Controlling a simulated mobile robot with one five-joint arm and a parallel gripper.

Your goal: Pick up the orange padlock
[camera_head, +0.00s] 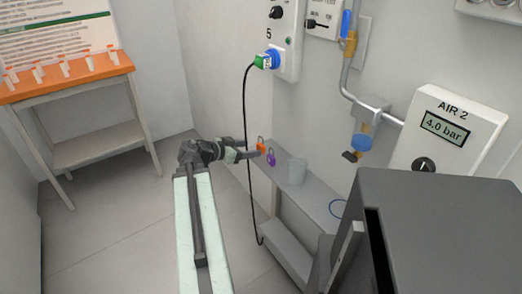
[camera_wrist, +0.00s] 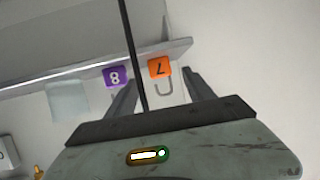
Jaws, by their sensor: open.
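The orange padlock (camera_head: 261,148), marked 7, stands on a narrow grey wall shelf (camera_head: 318,196). It also shows in the wrist view (camera_wrist: 160,68), upside down, with its shackle pointing down in the picture. My gripper (camera_head: 251,153) is at the shelf's left end, close to the padlock. In the wrist view my gripper's two fingers (camera_wrist: 162,76) are spread apart, with the orange padlock in the gap between them. Nothing is held. Whether the fingers reach level with the padlock I cannot tell.
A purple padlock (camera_wrist: 117,77), marked 8, stands beside the orange one. A black cable (camera_wrist: 132,55) hangs from a wall plug and crosses between the fingers in the wrist view. A pale cup (camera_head: 297,170) stands further along the shelf. A dark grey cabinet (camera_head: 440,215) fills the lower right.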

